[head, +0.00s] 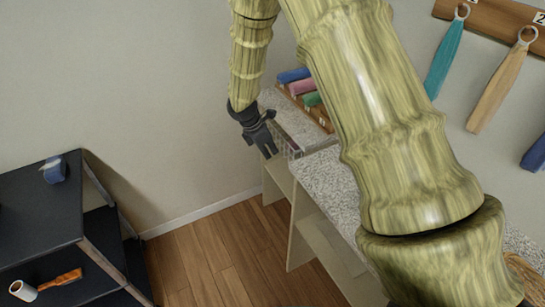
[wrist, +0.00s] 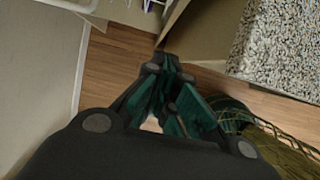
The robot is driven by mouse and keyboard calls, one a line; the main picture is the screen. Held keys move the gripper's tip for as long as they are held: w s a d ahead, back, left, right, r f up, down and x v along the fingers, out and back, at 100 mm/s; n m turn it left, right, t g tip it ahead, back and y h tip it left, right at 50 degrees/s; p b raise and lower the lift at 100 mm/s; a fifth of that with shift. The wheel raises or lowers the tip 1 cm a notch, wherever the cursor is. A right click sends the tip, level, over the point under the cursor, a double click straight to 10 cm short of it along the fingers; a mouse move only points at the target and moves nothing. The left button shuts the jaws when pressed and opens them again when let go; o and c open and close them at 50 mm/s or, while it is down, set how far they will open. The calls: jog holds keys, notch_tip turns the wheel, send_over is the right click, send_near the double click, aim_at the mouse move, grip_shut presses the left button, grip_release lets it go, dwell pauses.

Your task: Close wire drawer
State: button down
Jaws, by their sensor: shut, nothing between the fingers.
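The wire drawer (head: 290,149) shows as a small pale wire mesh at the speckled counter, in the middle of the head view. It seems to stick out at the counter's front; how far is hard to tell. My gripper (head: 268,148) is dark, points down and is shut and empty, just left of the mesh. Whether they touch is unclear. In the wrist view my gripper's teal-sided fingers (wrist: 165,68) are over the wood floor. A few white wires (wrist: 152,5), probably the drawer's, show at that view's top edge.
The speckled counter (head: 335,180) runs along the right wall. Rolled towels (head: 302,86) lie in a wooden holder on its far part. Towels (head: 445,58) hang at upper right. A black shelf (head: 45,215) stands at left; wood floor (head: 205,255) lies clear between.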

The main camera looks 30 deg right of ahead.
jog(key=w+a+f+h+b, duration=0.25)
jog(key=a+h+b, duration=0.25)
jog(key=b, duration=0.3)
jog(key=d+r+p+x, duration=0.2)
jog(key=x, duration=1.1)
jog(key=shift+s+f, duration=0.15)
jog(key=shift+s, duration=0.15)
jog(key=shift+w+d, duration=0.1)
jog(key=shift+d, duration=0.15)
